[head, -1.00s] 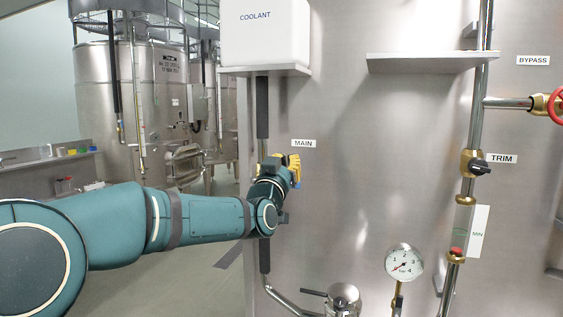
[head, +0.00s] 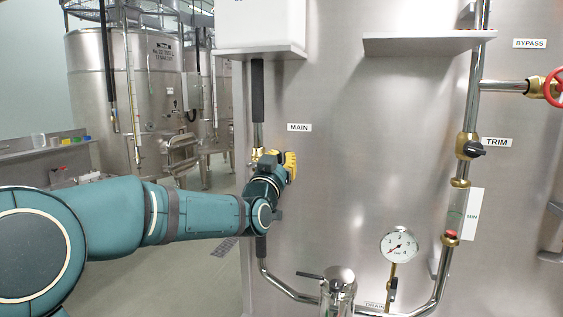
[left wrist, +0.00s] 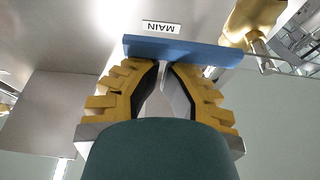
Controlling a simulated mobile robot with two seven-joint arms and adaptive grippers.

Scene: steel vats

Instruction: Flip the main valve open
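The main valve's blue lever handle (left wrist: 185,50) lies across the fingertips of my left gripper (left wrist: 161,68) in the left wrist view. The yellow fingers lean together with their tips nearly meeting, and the handle runs across them, not between them. Whether they touch it is unclear. The brass valve body (left wrist: 252,18) is at the upper right there. In the head view my left gripper (head: 288,165) is just below the MAIN label (head: 299,127), in front of the vertical pipe, and hides the handle. A little brass (head: 257,155) shows behind it. My right gripper is not in view.
The steel vat wall (head: 345,190) is close behind the gripper. A shelf (head: 262,51) with a white box is above. A gauge (head: 399,245), a drain pot (head: 338,285) and the TRIM valve (head: 468,146) are to the right. Open floor lies left.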

